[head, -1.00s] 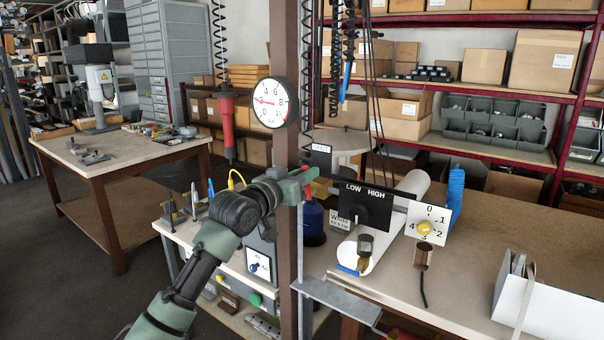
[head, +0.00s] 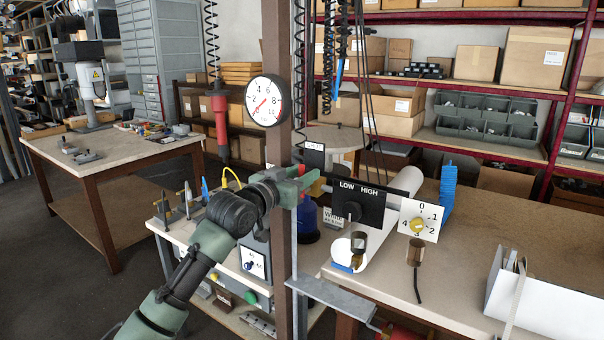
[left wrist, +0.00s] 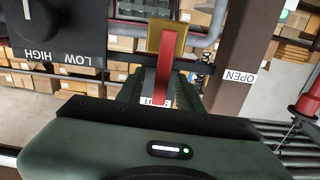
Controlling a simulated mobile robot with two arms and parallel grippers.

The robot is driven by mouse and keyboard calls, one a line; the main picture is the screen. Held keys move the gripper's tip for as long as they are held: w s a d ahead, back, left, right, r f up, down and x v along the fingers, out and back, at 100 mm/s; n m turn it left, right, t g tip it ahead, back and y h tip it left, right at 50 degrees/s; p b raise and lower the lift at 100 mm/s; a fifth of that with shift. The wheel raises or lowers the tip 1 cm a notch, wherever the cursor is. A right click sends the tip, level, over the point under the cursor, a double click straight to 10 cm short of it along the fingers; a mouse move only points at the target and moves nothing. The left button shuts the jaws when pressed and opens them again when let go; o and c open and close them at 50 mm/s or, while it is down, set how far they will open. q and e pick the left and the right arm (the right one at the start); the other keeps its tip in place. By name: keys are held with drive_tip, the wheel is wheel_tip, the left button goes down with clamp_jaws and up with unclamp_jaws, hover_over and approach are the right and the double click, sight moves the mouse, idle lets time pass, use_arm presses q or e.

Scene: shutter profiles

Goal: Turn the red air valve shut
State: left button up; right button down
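The red valve handle (left wrist: 164,82) runs from its brass body (left wrist: 168,40) back between the fingers of my left gripper (left wrist: 160,94). The fingers stand apart, one on each side of the handle, with a gap showing beside it. The handle lies over the partly hidden SHUT label (left wrist: 156,102); the OPEN label (left wrist: 241,76) is off to the right. In the head view, my left gripper (head: 303,181) is at the brown post, beside the brass body (head: 317,187), and hides most of the handle. My right gripper is not in view.
A round gauge (head: 265,101) on the brown post (head: 276,50) has its needle pointing low left, near zero. A black LOW/HIGH switch panel (head: 358,203) and a white dial plate (head: 421,219) stand close right of the gripper. A red tool (head: 219,125) hangs at left.

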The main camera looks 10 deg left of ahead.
use_arm(q)
drive_tip(key=shift+s+a+r, duration=0.1)
drive_tip(key=b+v, duration=0.2)
drive_tip(key=v, duration=0.5)
drive_tip(key=shift+s, duration=0.25)
